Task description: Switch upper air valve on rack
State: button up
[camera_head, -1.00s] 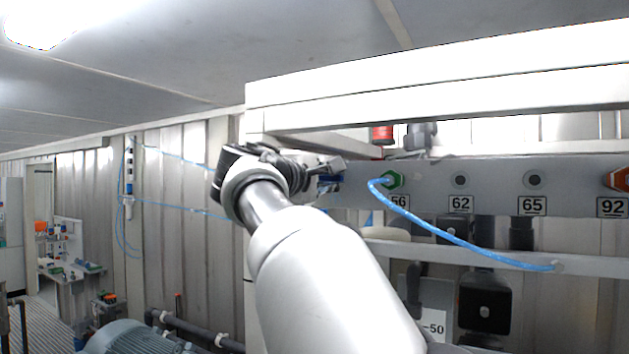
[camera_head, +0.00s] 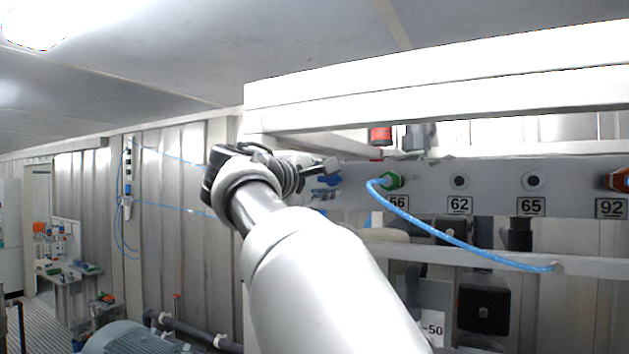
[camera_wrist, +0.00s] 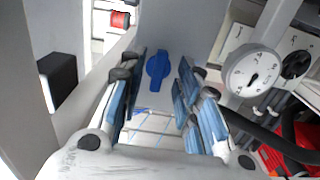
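A blue valve handle (camera_wrist: 158,70) on a grey panel shows in the wrist view, between and beyond my fingertips. It is long and roughly upright in that picture, slightly tilted. My gripper (camera_wrist: 160,88) is open, with one blue-padded finger on each side of the handle and a visible gap to both. In the head view my gripper (camera_head: 322,166) is at the left end of the rack panel, just above a blue valve (camera_head: 330,180). A smaller blue patch shows below that valve, partly unclear. My arm hides part of the panel's left end.
The grey rack panel (camera_head: 420,200) carries numbered ports and a blue hose (camera_head: 450,238) from a green fitting (camera_head: 393,180). A white frame beam (camera_head: 440,95) runs above. In the wrist view a round gauge (camera_wrist: 253,72) sits at right and a black box (camera_wrist: 57,82) at left.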

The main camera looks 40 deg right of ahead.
jog(key=v, duration=1)
jog(key=shift+s+a, duration=0.2)
jog(key=shift+a, duration=0.15)
jog(key=s+a+f+y+b, duration=0.2)
jog(key=s+f+y, duration=0.1)
jog(key=f, duration=0.7)
jog(key=s+a+f+y+b, duration=0.2)
jog(key=f+b, duration=0.1)
jog(key=f, duration=0.7)
jog(key=s+a+f+y+b, duration=0.2)
jog(key=s+f+y, duration=0.1)
jog(key=f, duration=0.8)
jog(key=s+a+f+m+y+b, duration=0.1)
jog(key=s+a+f+y+b, duration=0.1)
jog(key=f, duration=0.7)
jog(key=s+a+f+m+g+y+b, duration=0.1)
jog(key=s+a+f+m+y+b, duration=0.1)
jog(key=s+a+f, duration=0.5)
jog(key=s+a+f+m+g+y+b, duration=0.1)
jog(key=s+a+f+y+b, duration=0.2)
jog(key=f, duration=1)
jog(key=shift+s+a+y, duration=0.8)
jog(key=shift+s+a, duration=0.15)
jog(key=shift+s, duration=0.05)
jog(key=shift+d+f+m, duration=0.1)
jog(key=shift+m, duration=0.2)
